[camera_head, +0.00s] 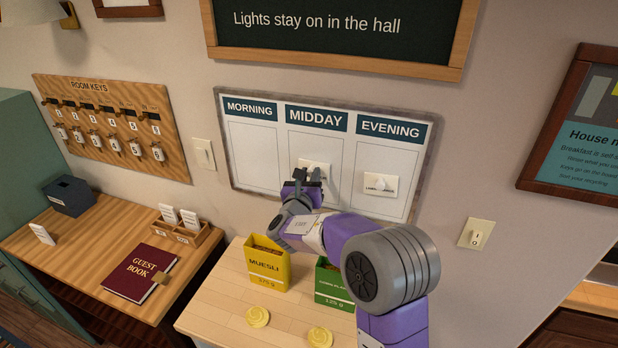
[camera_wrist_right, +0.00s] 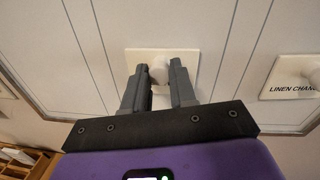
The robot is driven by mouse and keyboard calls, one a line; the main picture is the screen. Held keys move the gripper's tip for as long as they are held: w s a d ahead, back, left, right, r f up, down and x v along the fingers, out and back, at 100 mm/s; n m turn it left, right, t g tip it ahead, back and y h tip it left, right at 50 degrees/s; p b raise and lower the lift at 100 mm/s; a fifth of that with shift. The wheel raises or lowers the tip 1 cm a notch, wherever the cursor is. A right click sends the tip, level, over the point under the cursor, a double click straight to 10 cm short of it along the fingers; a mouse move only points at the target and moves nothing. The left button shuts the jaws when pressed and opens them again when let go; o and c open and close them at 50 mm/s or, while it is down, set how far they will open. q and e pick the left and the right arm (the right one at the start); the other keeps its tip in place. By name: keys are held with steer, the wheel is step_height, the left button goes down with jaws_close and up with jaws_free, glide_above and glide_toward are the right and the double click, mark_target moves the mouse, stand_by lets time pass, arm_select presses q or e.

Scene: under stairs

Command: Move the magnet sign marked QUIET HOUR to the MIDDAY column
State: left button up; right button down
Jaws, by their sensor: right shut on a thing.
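The wall board (camera_head: 330,103) has MORNING, MIDDAY and EVENING columns. A white magnet sign (camera_head: 318,164) is in the MIDDAY column (camera_head: 318,143), partly behind my right gripper (camera_head: 307,175). In the right wrist view, the gripper (camera_wrist_right: 160,75) is shut on this sign (camera_wrist_right: 146,55), with its fingers at the knob. The sign's lettering is hidden, so I cannot read it. I cannot tell whether it touches the board. Another sign with a knob (camera_head: 378,183) is in the EVENING column; in the right wrist view its label (camera_wrist_right: 297,91) starts LINEN CHAN. My left gripper is not in view.
Below the board, a light wooden counter (camera_head: 215,305) holds a yellow MUESLI box (camera_head: 266,268), a green box (camera_head: 330,288) and two yellow discs (camera_head: 257,316). A desk at left holds a guest book (camera_head: 140,273). A light switch (camera_head: 476,233) is on the wall at right.

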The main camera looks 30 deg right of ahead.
steer(key=shift+d+r, duration=0.1)
steer(key=shift+r, duration=0.05)
steer(key=c, duration=1.2)
jaws_free()
steer(key=o, duration=0.4)
steer(key=shift+w+d, duration=0.15)
steer(key=shift+w, duration=0.1)
steer(key=shift+s, duration=0.1)
steer(key=shift+o, duration=2.2)
steer(key=shift+a, duration=0.2)
steer(key=shift+b+v, duration=0.55)
steer(key=shift+v, duration=2.4)
steer(key=shift+a, duration=0.15)
